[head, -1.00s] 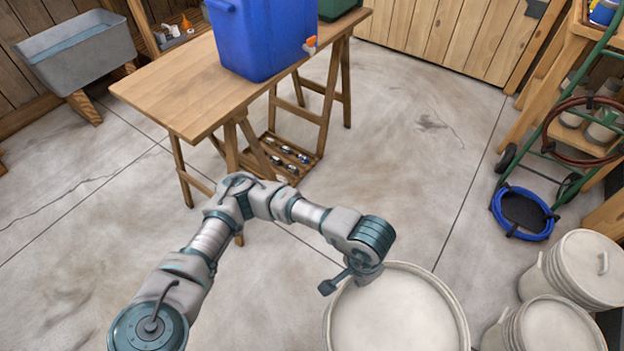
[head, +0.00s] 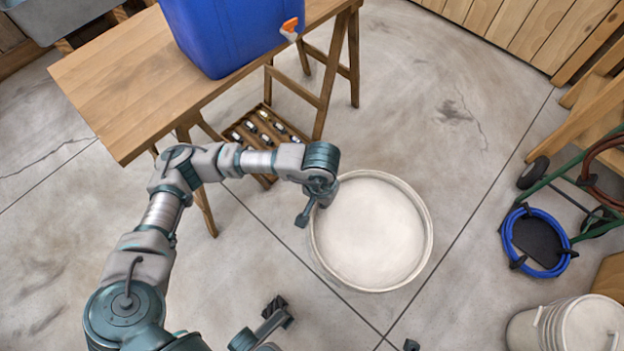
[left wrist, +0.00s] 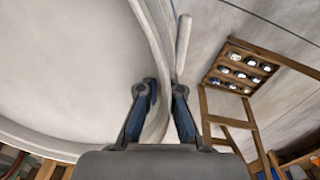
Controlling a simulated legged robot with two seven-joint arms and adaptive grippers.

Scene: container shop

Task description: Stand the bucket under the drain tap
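The round whitish bucket (head: 372,235) is upright, to the right of the table and nearer me than the tap. I cannot tell whether its base touches the floor. My left gripper (head: 318,197) is at its left rim. In the left wrist view the fingers (left wrist: 162,95) straddle the bucket's wall (left wrist: 152,40), one inside and one outside, closed on it. The orange and white drain tap (head: 290,29) sticks out from the lower right of the blue container (head: 222,35) on the table. The bucket is clear of the space below the tap.
The wooden trestle table (head: 105,100) has splayed legs and a low rack (head: 262,130) of small items below. A hand truck with blue hose (head: 540,243) stands right, and a lidded pale pail (head: 580,325) is at lower right. Floor between bucket and back wall is clear.

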